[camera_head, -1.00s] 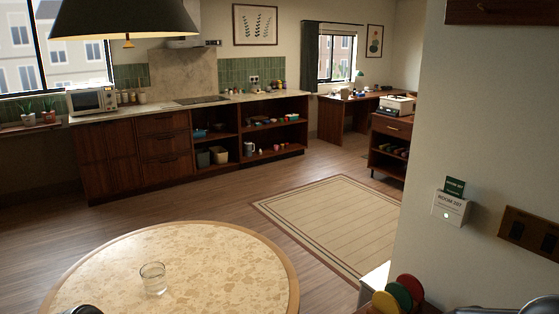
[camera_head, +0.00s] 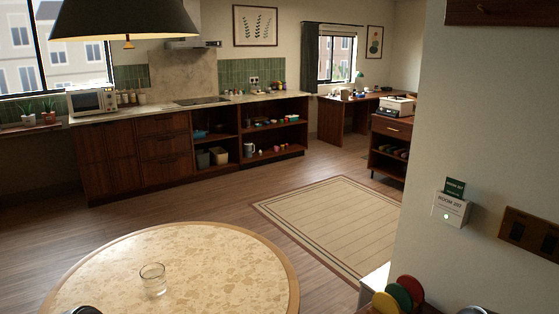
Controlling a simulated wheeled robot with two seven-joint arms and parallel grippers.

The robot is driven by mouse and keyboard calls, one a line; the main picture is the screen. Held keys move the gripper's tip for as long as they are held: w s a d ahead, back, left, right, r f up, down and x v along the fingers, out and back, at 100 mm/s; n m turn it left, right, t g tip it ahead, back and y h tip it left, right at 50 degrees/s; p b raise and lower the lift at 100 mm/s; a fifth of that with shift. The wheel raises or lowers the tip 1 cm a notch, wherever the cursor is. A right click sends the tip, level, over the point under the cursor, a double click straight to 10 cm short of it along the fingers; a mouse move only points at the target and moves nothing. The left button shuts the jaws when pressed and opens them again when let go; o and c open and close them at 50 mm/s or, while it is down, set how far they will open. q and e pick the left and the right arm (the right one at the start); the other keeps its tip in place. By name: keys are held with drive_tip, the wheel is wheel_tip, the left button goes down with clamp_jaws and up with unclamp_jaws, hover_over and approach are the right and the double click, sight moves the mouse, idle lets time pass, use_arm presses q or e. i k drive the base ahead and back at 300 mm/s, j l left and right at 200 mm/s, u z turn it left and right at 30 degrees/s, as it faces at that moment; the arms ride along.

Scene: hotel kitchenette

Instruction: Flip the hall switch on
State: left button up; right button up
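A bronze switch plate (camera_head: 528,232) with two dark rockers is on the near wall at the right edge of the head view. I cannot tell which way the rockers are tipped. Left of it, a white card holder (camera_head: 451,208) marked as a room number has a green card (camera_head: 454,188) standing in its top and a small green light on its front. No fingers of my left or right gripper show. Only small rounded parts, probably of my arms, show at the bottom edge, apart from the switch plate.
A round table (camera_head: 215,270) with a glass (camera_head: 153,279) fills the lower left. Red, green and yellow discs (camera_head: 403,293) stand below the card holder. A pendant lamp (camera_head: 124,20) hangs at upper left. Bare floor and a striped rug (camera_head: 335,225) lie beyond.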

sight(517, 229)
drive_tip(key=z, duration=1.5)
